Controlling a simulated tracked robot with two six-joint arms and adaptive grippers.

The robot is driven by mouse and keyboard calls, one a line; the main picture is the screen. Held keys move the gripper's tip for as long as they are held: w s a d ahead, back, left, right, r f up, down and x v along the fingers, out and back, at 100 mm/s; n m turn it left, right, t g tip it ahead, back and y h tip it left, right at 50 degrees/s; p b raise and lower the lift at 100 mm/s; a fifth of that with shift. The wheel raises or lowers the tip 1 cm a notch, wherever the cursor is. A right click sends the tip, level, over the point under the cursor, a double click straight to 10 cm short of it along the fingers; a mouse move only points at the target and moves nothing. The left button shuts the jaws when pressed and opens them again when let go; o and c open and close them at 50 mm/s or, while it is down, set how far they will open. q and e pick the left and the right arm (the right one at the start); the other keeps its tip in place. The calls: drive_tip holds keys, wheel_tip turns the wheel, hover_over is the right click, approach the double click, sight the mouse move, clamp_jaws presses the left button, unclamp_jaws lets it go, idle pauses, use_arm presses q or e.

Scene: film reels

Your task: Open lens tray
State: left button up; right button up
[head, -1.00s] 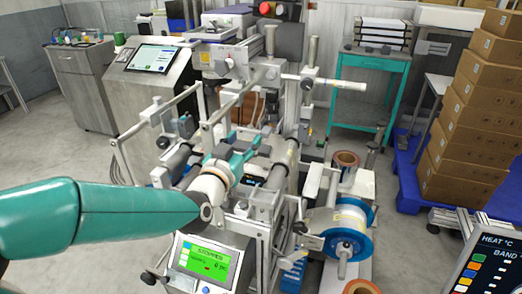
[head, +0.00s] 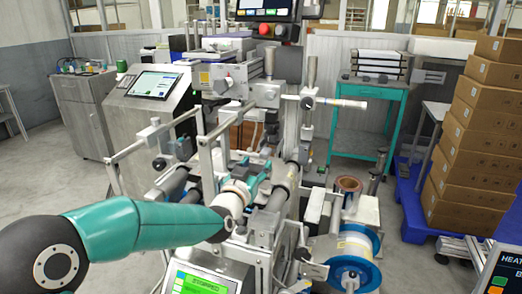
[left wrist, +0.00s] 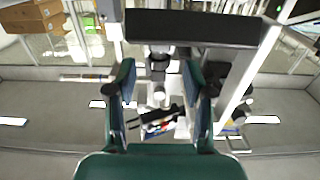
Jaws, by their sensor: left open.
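I cannot pick out a lens tray for certain in either view. My left gripper (head: 262,174) reaches in from the left over the middle of the grey reel machine (head: 292,205). Its teal fingers are apart, and I see nothing held. In the left wrist view the two fingers of my left gripper (left wrist: 158,75) stand wide apart. A dark grey block (left wrist: 200,28) lies across the top of that view, beyond the fingertips. Small machine parts show blurred between the fingers. My right gripper is not in view.
A green-lit display (head: 203,282) sits at the machine's front. A blue-flanged reel (head: 345,258) is at its right. Rods and posts stand around the gripper. A teal cart (head: 368,93) stands behind, and stacked cardboard boxes (head: 478,140) stand at the right.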

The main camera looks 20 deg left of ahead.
sight(264, 155)
use_arm(q)
drive_tip(key=w+p, duration=0.1)
drive_tip(key=w, duration=0.7)
drive_tip(key=shift+d, duration=0.1)
clamp_jaws()
